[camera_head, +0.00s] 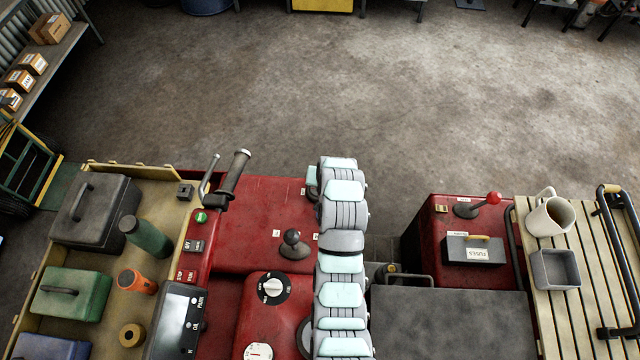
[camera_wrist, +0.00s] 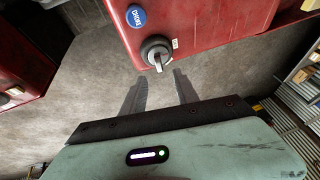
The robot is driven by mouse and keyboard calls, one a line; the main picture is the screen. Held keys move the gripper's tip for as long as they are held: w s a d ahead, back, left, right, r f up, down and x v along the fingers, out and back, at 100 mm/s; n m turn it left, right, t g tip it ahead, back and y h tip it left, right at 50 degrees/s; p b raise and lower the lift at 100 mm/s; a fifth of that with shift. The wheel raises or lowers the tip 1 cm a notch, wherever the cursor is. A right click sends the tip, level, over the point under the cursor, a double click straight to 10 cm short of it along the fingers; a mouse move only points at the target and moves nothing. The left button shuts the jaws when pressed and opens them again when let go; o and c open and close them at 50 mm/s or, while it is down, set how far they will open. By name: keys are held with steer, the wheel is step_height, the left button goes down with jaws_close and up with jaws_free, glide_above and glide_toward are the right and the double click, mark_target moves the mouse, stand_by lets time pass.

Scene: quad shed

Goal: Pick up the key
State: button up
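In the wrist view a grey key-like or rotary piece (camera_wrist: 156,55) sits in a round dark mount on the red panel (camera_wrist: 207,30). I cannot tell for sure whether it is the key. A blue round label (camera_wrist: 136,16) is just above and left of it. My gripper (camera_wrist: 161,78) is open, its two fingers apart with nothing between them. In the picture, the fingertips are just below the grey piece, apart from it. In the head view my arm runs up the middle and hides part of the red body; I make out no key or gripper fingers there.
The red body (camera_head: 262,215) carries a handlebar grip (camera_head: 235,172), a black-knobbed lever (camera_head: 294,244) and a dial (camera_head: 272,288). On the left, a tray (camera_head: 134,177) holds cases and bottles. A slatted rack (camera_head: 574,320) bears a mug (camera_head: 550,215). Floor beyond is clear.

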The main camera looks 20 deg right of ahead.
steer(key=shift+d+p+x, duration=0.1)
steer(key=shift+p+x, duration=0.45)
steer(key=shift+x, duration=1.2)
steer(key=shift+d+p+x, duration=0.15)
steer(key=shift+p+x, duration=0.4)
steer(key=shift+x, duration=1.15)
steer(key=shift+p+x, duration=0.3)
steer(key=shift+x, duration=1.2)
steer(key=shift+c, duration=0.2)
jaws_close()
steer(key=shift+w, duration=0.1)
